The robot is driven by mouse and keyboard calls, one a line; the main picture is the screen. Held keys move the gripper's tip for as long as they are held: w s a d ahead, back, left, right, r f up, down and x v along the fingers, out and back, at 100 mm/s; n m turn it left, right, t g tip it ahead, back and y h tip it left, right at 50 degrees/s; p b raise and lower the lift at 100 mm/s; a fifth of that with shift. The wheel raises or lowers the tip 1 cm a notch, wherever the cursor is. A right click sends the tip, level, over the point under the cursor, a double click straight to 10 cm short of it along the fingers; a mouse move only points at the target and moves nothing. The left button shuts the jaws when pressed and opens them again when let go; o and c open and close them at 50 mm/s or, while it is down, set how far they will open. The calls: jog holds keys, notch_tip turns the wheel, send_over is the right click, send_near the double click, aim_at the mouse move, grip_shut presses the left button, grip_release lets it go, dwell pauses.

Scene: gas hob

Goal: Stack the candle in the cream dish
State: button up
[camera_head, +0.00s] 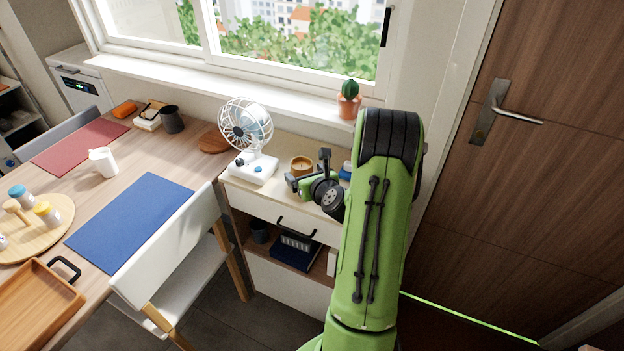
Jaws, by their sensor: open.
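A small round amber-brown candle (301,164) with a paler top sits on the small cabinet's top (262,193), to the right of the white fan. My gripper (308,170) is open just in front of the candle, with its two dark fingers apart. The lower finger overlaps the cabinet top in the picture. I cannot tell whether either finger touches the candle. I cannot make out a cream dish; my gripper and green arm hide part of the cabinet top.
A white fan (250,140) stands close left of the candle. A blue object (345,170) shows partly behind my arm. A potted cactus (349,100) stands on the windowsill. A dining table (150,150) and white chair (175,255) are at left.

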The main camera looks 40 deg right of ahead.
jog(key=b+v, duration=0.5)
jog(key=v, duration=0.5)
jog(key=a+r+n+g+y, duration=0.2)
jog(key=a+n+g+y, duration=0.25)
jog(key=a+n, duration=1.6)
jog(key=s+a+r+n+g, duration=0.1)
jog(key=s+a+r+n, duration=0.1)
jog(key=s+n, duration=0.5)
jog(key=s+a+r+n+g, duration=0.1)
jog(key=s+a+n, duration=0.3)
jog(key=s+n, duration=0.4)
jog(key=r+n, duration=0.1)
jog(key=n, duration=0.4)
jog(key=shift+a+r, duration=0.2)
jog(key=shift+a, duration=0.1)
notch_tip(320, 180, up, 15)
jog(key=p, duration=1.5)
jog(key=shift+w+g+y, duration=0.1)
jog(key=shift+g+y, duration=0.15)
